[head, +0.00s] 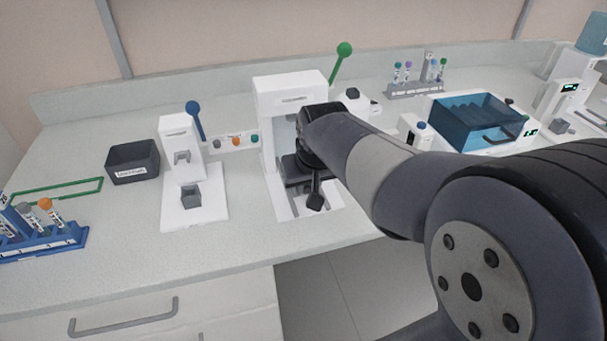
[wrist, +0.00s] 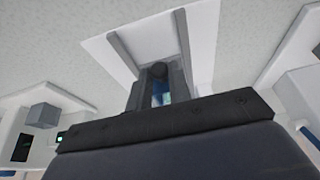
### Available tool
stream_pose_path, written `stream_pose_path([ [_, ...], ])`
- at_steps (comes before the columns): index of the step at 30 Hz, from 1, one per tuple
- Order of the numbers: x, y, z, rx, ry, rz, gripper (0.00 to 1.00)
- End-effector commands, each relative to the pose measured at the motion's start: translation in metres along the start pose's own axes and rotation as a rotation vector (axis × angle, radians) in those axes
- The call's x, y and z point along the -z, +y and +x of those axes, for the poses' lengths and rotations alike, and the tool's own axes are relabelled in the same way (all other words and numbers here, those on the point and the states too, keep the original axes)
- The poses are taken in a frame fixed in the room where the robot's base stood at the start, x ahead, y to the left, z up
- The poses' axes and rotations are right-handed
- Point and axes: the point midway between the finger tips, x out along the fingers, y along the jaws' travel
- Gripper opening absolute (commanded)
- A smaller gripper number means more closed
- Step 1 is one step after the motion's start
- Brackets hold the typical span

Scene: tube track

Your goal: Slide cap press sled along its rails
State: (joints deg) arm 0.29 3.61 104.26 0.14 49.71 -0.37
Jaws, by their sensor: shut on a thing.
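The cap press (head: 290,88) is a white frame with a green-knobbed lever (head: 343,50), standing on a white base on the bench. Its dark sled (head: 296,183) sits low in the opening, with a black knob (head: 315,202) showing at the front. In the wrist view the rails (wrist: 125,52) run along the white base. My gripper (wrist: 158,82) is shut on the sled's dark handle (wrist: 158,70), which shows between the fingers. A patch of blue also shows between them. In the head view my wrist hides the fingers and part of the sled.
A second white press (head: 178,135) with a blue lever and grey block (head: 190,197) stands to the left. A dark bin (head: 132,162) and blue tube rack (head: 45,240) are farther left. A blue-lidded box (head: 478,122) is on the right. The bench front is clear.

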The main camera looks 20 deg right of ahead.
Motion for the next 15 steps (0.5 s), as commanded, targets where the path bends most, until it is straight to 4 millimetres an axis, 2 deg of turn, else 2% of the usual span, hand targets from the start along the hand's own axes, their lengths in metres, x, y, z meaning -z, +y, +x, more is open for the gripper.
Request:
stream_pose_path([
  [9, -0.030, 0.000, -0.015, 0.000, 0.006, 0.000, 0.00],
  [15, -0.040, 0.000, -0.018, 0.000, 0.005, 0.000, 0.00],
])
